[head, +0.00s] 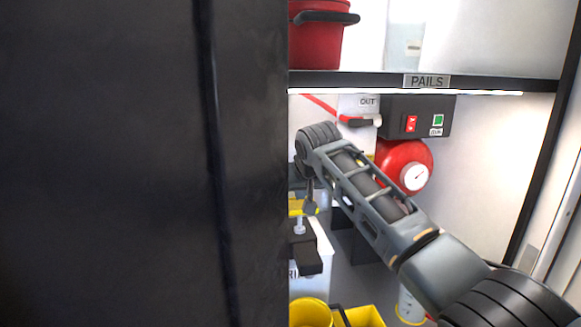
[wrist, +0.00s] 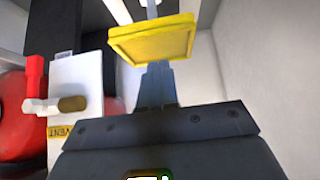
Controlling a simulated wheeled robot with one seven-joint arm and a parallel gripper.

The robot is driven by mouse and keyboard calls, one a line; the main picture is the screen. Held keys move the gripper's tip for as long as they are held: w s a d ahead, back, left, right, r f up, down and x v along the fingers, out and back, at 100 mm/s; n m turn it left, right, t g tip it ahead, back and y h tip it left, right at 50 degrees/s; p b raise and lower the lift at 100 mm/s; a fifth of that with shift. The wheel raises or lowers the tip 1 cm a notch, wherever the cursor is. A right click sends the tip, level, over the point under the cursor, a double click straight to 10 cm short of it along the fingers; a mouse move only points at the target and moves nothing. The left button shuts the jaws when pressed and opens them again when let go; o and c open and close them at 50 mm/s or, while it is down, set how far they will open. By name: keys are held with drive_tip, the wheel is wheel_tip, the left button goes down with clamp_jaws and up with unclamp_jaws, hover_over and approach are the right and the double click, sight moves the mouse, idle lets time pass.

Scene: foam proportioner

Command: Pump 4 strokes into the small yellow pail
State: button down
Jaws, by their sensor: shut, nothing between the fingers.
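A round yellow pail (head: 311,312) stands at the bottom of the head view, cut by the lower edge. A yellow plate (head: 297,208) sits atop a white rod above a black block (head: 305,258), partly hidden by the dark panel. It looks like the pump's handle. In the wrist view the yellow plate (wrist: 152,42) is just beyond the fingertips. My gripper (wrist: 158,70) is shut and empty, pointing at the plate; I cannot tell whether they touch. In the head view my gripper (head: 310,205) is small and partly hidden.
A dark panel (head: 130,160) blocks the head view's left half. A shelf (head: 350,80) marked PAILS holds a red pot (head: 315,40). Below are a switch box (head: 417,115), an OUT valve and a red tank (head: 400,160) with a gauge. A yellow bin (head: 365,317) stands beside the pail.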

drive_tip(key=shift+f, duration=0.2)
drive_tip(key=shift+f+b, duration=0.95)
drive_tip(key=shift+f, duration=1.7)
drive_tip(key=shift+r, duration=0.1)
drive_tip(key=shift+r+p, duration=2.2)
drive_tip(key=shift+r, duration=0.6)
drive_tip(key=shift+f, duration=0.15)
